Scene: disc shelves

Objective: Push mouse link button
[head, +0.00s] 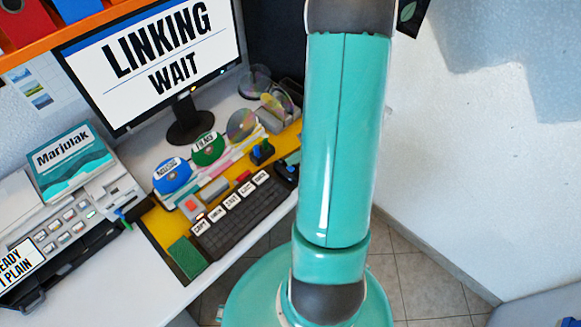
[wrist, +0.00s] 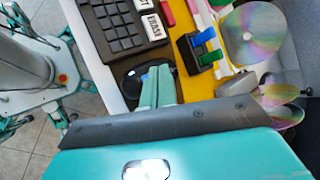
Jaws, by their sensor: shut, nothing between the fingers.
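The black mouse (wrist: 131,82) lies at the keyboard's corner in the wrist view, partly hidden by my gripper. It also shows in the head view (head: 284,173), right of the keyboard, next to my arm. My gripper (wrist: 157,72) is shut and empty, its teal fingers together over the mouse. I cannot tell whether the fingertips touch it, and the link button is hidden. The monitor (head: 160,52) reads "LINKING WAIT".
The black keyboard (head: 240,218) with labelled keys lies on the yellow mat (head: 160,228). A blue and green holder (wrist: 200,50) and loose discs (wrist: 252,36) are close to my gripper. A printer (head: 70,222) stands at left. The floor (head: 420,275) at right is clear.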

